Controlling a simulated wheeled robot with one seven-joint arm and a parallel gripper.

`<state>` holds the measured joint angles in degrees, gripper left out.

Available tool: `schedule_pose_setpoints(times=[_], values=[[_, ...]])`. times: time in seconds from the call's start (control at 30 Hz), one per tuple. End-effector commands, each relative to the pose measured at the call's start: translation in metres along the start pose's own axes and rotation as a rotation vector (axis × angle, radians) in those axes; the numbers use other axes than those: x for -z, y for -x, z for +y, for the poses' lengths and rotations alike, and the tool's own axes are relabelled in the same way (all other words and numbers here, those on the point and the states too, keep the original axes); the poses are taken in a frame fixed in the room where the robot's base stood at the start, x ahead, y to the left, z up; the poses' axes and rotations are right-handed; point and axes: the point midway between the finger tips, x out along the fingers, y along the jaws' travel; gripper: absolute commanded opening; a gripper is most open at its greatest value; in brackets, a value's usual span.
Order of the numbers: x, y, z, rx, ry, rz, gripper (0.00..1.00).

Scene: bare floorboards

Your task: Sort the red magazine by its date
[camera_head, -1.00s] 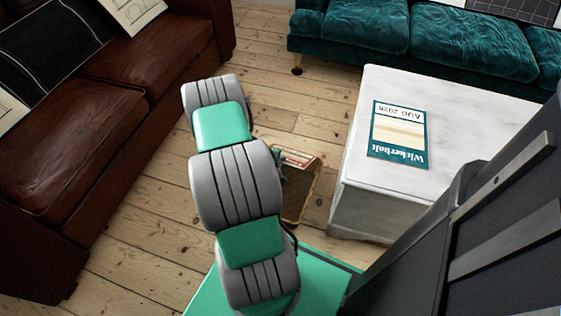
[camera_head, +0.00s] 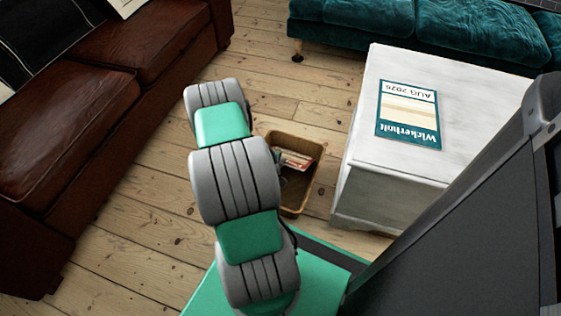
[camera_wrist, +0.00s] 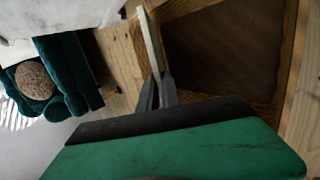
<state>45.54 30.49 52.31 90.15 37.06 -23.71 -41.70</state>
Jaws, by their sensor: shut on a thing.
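The red magazine (camera_head: 298,160) shows as a small red and pale strip beside my arm in the head view. In the wrist view a thin magazine (camera_wrist: 149,40) stands edge-on between my gripper's fingers (camera_wrist: 158,90), which are shut on it. It overlaps the left side of the basket in that view. The brown basket (camera_head: 301,206) stands on the floor; its wooden-looking rim (camera_wrist: 287,60) shows in the wrist view. I cannot tell how far the magazine is above or inside it. The red magazine's date is not readable. My arm partly hides the gripper in the head view.
A teal magazine (camera_head: 408,112), marked "Wickerholt" and "AUG 2026", lies on a white table (camera_head: 385,175) right of the basket. A brown leather sofa (camera_head: 60,130) stands left, a teal sofa (camera_head: 430,30) at the back. Bare floorboards (camera_head: 150,235) lie between.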

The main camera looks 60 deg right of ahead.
Motion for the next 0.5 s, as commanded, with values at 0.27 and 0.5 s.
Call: schedule_pose_setpoints(times=[0.27,0.5], values=[[0.0012,-0.0058,-0.005,-0.003,-0.001,0.001,0.0],[0.0011,-0.0057,-0.0051,-0.002,0.0,0.001,0.19]])
